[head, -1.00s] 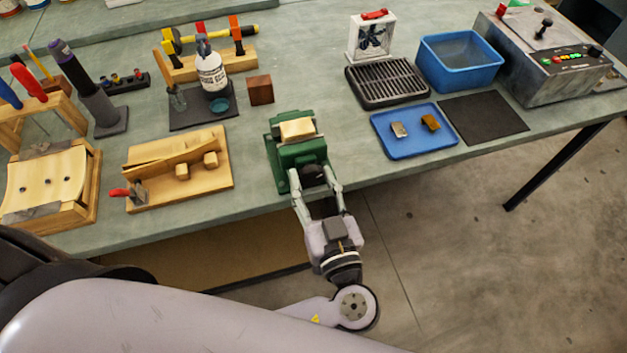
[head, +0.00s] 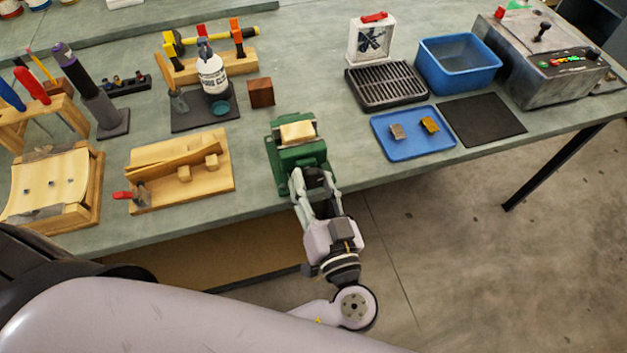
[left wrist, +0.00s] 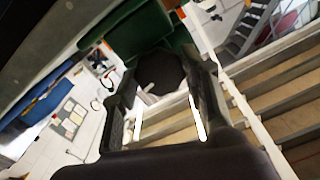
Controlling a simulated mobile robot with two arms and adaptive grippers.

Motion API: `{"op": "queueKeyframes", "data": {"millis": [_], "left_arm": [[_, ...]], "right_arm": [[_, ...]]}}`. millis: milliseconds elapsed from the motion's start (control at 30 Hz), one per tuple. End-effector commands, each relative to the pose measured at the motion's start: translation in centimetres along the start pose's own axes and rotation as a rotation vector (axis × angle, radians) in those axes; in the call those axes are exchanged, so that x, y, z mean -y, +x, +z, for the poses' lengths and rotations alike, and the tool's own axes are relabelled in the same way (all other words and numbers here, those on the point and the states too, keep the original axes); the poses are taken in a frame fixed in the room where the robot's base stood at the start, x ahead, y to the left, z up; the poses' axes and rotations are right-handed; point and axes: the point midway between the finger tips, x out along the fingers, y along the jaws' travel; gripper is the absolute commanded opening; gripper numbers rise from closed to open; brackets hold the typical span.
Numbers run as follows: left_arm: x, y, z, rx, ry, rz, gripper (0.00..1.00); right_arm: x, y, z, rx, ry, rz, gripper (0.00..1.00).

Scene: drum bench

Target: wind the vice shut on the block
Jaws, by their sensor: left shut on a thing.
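The green vice (head: 297,160) stands at the bench's front edge, and its green body also shows in the left wrist view (left wrist: 133,38). The pale wooden block (head: 297,132) sits at the top of the vice, between its jaws; I cannot tell if any gap is left. My left gripper (head: 313,182) is at the front of the vice, shut on its dark round handle. The handle shows between the fingers in the left wrist view (left wrist: 160,72). My right gripper is in neither view.
A wooden fixture with a red-handled clamp (head: 180,172) lies left of the vice. A brown cube (head: 261,93) stands behind it. A blue tray (head: 413,133) with two small blocks lies to the right. The bench between the vice and tray is clear.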

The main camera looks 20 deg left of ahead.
Motion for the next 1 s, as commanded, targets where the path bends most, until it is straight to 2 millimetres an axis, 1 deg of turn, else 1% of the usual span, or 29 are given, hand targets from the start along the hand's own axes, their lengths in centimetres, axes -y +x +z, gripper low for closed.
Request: {"op": "queueKeyframes", "data": {"millis": [33, 467, 1000], "left_arm": [[0.1, -0.1, -0.1, 0.004, 0.047, 0.000, 0.14], [0.0, -0.1, -0.2, 0.003, 0.457, 0.002, 0.14], [-0.1, -0.1, -0.2, 0.002, 0.971, 0.004, 0.14]], "right_arm": [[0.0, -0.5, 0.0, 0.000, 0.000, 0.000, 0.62], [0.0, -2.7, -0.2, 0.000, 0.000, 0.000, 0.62], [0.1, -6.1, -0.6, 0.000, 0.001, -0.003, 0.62]]}}
